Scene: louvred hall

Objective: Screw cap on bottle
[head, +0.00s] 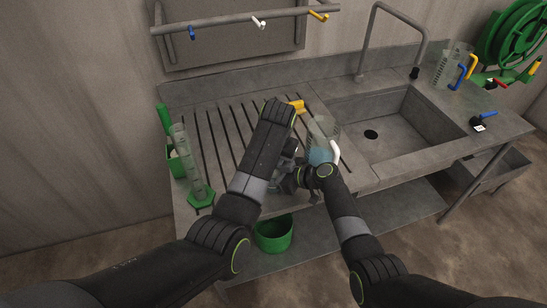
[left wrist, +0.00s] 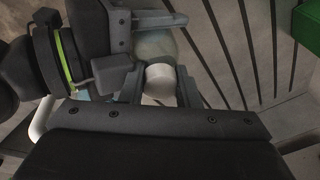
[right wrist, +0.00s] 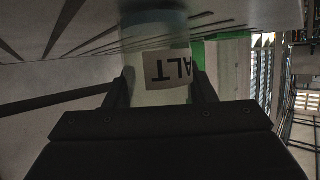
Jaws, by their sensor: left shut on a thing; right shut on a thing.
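In the left wrist view a white cap (left wrist: 160,80) sits between the fingers of my left gripper (left wrist: 161,92), which is shut on it. The rounded, translucent bottle (left wrist: 153,44) is directly behind the cap. I cannot tell whether the cap is threaded on. In the right wrist view my right gripper (right wrist: 163,92) is shut on the bottle (right wrist: 140,96), its fingers on either side of the body. The bottle's white label (right wrist: 168,70) shows the letters "ALT" upside down. In the head view my arms mostly hide the bottle and cap.
A clear jug (head: 322,128) with blue liquid stands close behind my right gripper. A yellow-handled item (head: 297,106) is behind my left arm. A green-footed cylinder (head: 194,165) is at left. The sink (head: 385,135) is at right; a green bucket (head: 274,235) is below.

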